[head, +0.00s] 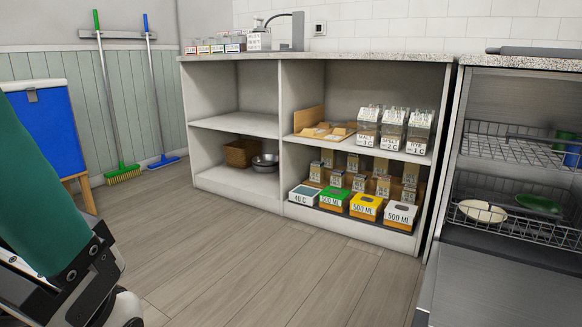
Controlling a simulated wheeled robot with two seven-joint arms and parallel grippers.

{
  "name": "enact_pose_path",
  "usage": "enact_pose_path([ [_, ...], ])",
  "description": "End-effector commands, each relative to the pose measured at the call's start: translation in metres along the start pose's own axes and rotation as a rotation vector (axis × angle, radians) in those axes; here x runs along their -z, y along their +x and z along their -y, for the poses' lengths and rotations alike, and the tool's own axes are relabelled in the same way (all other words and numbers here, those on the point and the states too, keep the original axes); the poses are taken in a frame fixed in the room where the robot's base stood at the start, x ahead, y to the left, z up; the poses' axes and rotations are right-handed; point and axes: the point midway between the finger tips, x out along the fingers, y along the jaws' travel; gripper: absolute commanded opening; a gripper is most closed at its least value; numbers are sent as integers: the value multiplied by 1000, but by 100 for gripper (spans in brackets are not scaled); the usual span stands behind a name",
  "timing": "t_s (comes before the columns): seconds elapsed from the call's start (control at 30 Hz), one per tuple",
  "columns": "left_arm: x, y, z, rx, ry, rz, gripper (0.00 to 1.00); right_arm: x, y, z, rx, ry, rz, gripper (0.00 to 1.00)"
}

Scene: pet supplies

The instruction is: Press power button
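No power button can be made out in the head view. A small grey upright device (298,32) with a thin bent arm stands on the countertop at the back; any button on it is too small to tell. A dark plate, perhaps an outlet or switch (319,28), is on the tiled wall to its right. Part of my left arm, with a teal cover and black and white links, fills the lower left corner; its gripper fingers are not visible. My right gripper is not in view.
A speckled countertop (380,58) tops an open shelf unit holding labelled boxes and containers. At right a metal cabinet has wire racks (512,147) with bowls. The wooden floor (265,265) in front is clear.

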Motion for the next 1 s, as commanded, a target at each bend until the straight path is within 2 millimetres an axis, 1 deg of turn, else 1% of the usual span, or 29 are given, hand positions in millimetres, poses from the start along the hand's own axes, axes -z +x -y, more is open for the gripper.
enact_pose_path([
  [0.7, 1, 3, -1, 0, 0, 1, 100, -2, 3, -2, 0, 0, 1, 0],
  [1.0, -2, -6, 1, 0, 0, 1, 100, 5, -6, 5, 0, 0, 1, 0],
])
